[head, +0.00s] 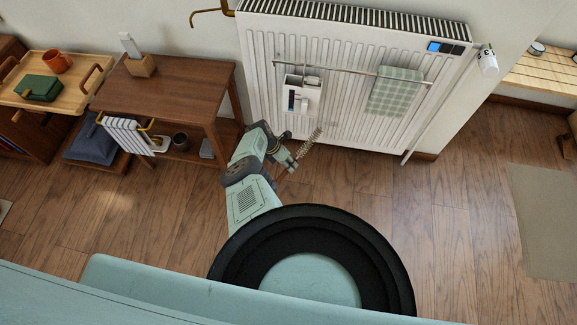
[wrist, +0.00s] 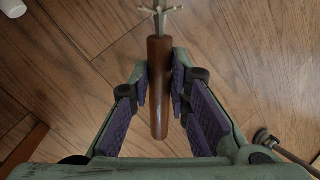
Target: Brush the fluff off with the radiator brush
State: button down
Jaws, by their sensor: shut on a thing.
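My gripper (head: 287,161) is shut on the brown wooden handle of the radiator brush (head: 309,144). In the wrist view the handle (wrist: 158,110) stands between the two purple-padded fingers (wrist: 160,78), and the brush's pale upper end reaches past the top edge. In the head view the bristly brush head points up and right, in front of the lower part of the white ribbed radiator (head: 345,120); I cannot tell how far apart they are. I cannot make out any fluff in either view.
A rail on the radiator carries a white caddy (head: 301,97) and a green checked towel (head: 396,91). A wooden side table (head: 165,88) stands at left, with a tray table (head: 60,80) beyond. Open wooden floor (head: 440,215) lies right of my arm.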

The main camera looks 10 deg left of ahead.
jog(key=shift+w+b, duration=1.25)
jog(key=shift+d, duration=0.1)
jog(key=shift+s+d+p, duration=0.1)
jog(key=shift+d+p, duration=0.3)
jog(key=shift+d, duration=0.05)
jog(key=shift+d, duration=0.15)
jog(key=shift+w+d+r, duration=0.1)
jog(key=shift+w+d, duration=0.15)
jog(key=shift+d, duration=0.35)
jog(key=shift+d+p, duration=0.85)
jog(key=shift+d, duration=1.5)
